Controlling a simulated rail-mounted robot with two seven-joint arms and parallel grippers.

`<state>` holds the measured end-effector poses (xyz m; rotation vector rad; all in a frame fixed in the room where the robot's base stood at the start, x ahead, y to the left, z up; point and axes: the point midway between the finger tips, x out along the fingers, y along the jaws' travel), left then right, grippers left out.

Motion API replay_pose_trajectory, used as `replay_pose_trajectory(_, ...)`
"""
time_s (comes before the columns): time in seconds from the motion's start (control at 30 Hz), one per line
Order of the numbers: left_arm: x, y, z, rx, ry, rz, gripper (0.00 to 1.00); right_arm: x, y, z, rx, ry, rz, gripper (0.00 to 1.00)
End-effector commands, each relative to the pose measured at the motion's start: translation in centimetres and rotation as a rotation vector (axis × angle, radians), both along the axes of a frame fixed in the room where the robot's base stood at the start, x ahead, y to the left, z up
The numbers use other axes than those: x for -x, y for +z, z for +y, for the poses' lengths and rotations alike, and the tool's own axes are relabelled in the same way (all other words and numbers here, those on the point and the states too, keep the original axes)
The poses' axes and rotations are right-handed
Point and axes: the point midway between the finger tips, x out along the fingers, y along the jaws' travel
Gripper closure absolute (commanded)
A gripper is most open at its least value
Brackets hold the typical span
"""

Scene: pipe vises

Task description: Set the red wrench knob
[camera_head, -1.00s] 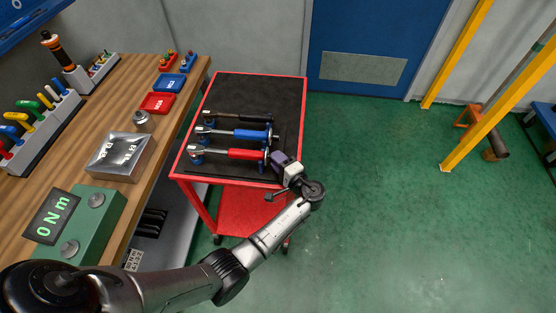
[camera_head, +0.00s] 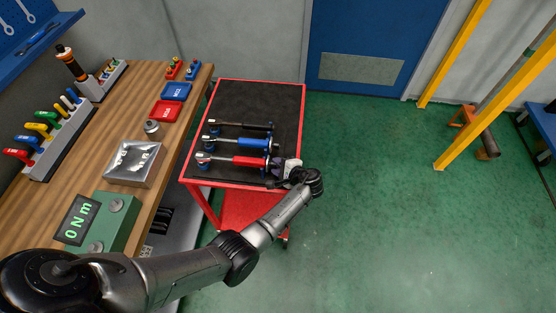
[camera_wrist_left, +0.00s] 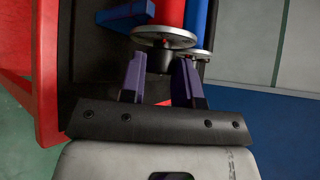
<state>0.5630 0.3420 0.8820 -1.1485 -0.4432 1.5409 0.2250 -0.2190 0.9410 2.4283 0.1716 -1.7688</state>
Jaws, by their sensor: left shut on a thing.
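The red wrench (camera_head: 247,161) lies in blue holders on the cart's black mat, its silver head to the left. In the left wrist view its red handle (camera_wrist_left: 171,12) ends in a grey disc (camera_wrist_left: 163,37) with a dark knob (camera_wrist_left: 160,61) below it. My left gripper (camera_head: 279,166) is at this right end of the red wrench. My right gripper is not in view.
A blue-handled wrench (camera_head: 245,143) and a black wrench (camera_head: 245,126) lie just behind the red one. The red cart's (camera_head: 303,98) back mat area is clear. A wooden bench (camera_head: 185,95) at left carries a green torque display (camera_head: 117,207) reading 0 Nm.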

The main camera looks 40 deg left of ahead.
Motion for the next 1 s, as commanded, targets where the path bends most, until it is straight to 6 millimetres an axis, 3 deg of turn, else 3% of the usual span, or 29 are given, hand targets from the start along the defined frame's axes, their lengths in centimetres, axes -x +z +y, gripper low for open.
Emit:
replay_pose_trajectory(0.03,-0.1,0.8,0.0,0.024,0.0,0.04,0.94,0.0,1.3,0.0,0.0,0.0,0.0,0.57)
replay_pose_trajectory(0.1,-0.2,0.8,0.1,0.061,0.001,0.094,0.94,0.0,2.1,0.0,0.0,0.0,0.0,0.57)
replay_pose_trajectory(0.4,-0.4,0.7,0.3,0.218,0.002,0.33,0.94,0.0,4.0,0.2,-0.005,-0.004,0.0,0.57)
replay_pose_trajectory(1.0,-0.8,0.3,0.6,0.464,0.002,0.704,0.94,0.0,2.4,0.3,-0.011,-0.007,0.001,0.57)
